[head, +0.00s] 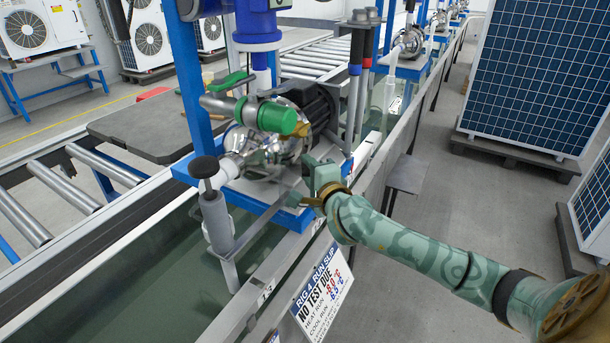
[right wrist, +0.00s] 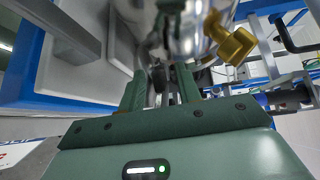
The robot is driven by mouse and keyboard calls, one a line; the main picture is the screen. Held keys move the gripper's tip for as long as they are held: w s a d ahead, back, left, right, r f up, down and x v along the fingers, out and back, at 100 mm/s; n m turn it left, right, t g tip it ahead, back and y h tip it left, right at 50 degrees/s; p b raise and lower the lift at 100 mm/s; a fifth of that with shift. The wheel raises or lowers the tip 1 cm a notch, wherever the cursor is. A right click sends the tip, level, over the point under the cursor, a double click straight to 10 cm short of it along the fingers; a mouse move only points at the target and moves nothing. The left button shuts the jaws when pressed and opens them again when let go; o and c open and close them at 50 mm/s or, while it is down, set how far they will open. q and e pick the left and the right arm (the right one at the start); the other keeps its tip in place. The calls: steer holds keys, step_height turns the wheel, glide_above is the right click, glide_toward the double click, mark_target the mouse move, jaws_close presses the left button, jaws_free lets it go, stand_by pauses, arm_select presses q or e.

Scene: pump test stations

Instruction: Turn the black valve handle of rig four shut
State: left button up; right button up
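Rig four carries a shiny metal pump (head: 262,158) on a blue base, with a run slip (head: 322,293) marked "RIG 4" below it. A black round-topped handle (head: 205,168) stands upright on a grey cylinder at the rig's front left. A green lever (head: 230,81) lies across the pipe above the pump. My right gripper (head: 318,178) is just right of the pump, apart from the black handle. Its two fingers (right wrist: 160,88) are spread, with the pump's metal body beyond them and nothing clearly held. A dark bent bar (right wrist: 288,38) shows at upper right; I cannot tell what it is. My left gripper is out of view.
A glass-sided trough (head: 180,262) runs along the front. A roller conveyor (head: 50,185) lies behind.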

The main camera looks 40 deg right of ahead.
steer(key=shift+w, duration=0.3)
